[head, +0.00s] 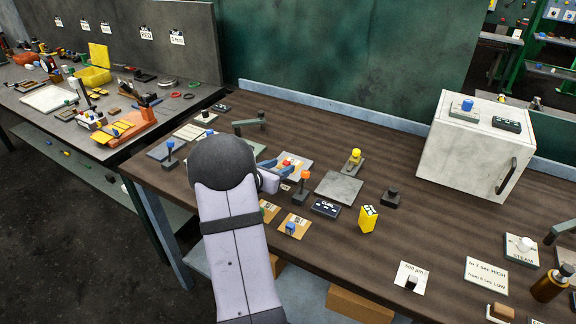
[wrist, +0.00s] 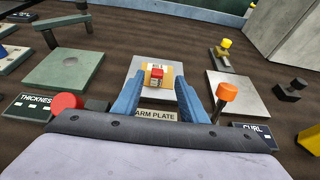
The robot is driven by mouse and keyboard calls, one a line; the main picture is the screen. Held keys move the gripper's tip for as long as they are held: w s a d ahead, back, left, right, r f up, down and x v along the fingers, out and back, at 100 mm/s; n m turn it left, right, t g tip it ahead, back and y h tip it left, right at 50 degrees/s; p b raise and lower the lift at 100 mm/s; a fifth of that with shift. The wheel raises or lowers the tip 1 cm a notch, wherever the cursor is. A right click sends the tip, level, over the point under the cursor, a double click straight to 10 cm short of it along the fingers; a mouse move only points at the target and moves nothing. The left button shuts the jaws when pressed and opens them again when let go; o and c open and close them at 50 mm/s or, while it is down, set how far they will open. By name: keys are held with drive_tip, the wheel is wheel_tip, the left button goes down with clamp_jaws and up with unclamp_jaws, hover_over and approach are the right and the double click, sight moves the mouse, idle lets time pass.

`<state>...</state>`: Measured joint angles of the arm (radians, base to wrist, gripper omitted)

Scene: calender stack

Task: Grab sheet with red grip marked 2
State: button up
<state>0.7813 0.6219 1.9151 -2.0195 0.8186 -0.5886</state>
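A small tan sheet with a red grip (wrist: 157,72) lies on a pale square plate (wrist: 145,93) labelled "ARM PLATE", its first letter hidden. The number on the grip is too small to read. In the head view the red grip (head: 287,162) shows just past my gripper (head: 284,171). In the wrist view my gripper (wrist: 160,86) has its two blue fingers apart, one on each side of the sheet, with the red grip in line with the gap. The fingers do not appear to touch the grip.
An orange-topped post (wrist: 227,92) stands close to the right finger. A red knob (wrist: 67,101) is at left, near a green plate (wrist: 65,70). Other sheets lie in front, one with a blue grip (head: 291,227). A white box (head: 470,150) stands at back right.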

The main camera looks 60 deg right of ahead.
sight(286, 163)
drive_tip(key=shift+w+p+x, duration=0.1)
drive_tip(key=shift+p+x, duration=0.5)
drive_tip(key=shift+x, duration=0.85)
drive_tip(key=shift+w+p+x, duration=0.15)
drive_tip(key=shift+p+x, duration=0.4)
drive_tip(key=shift+x, duration=0.95)
drive_tip(key=shift+r, duration=0.1)
clamp_jaws()
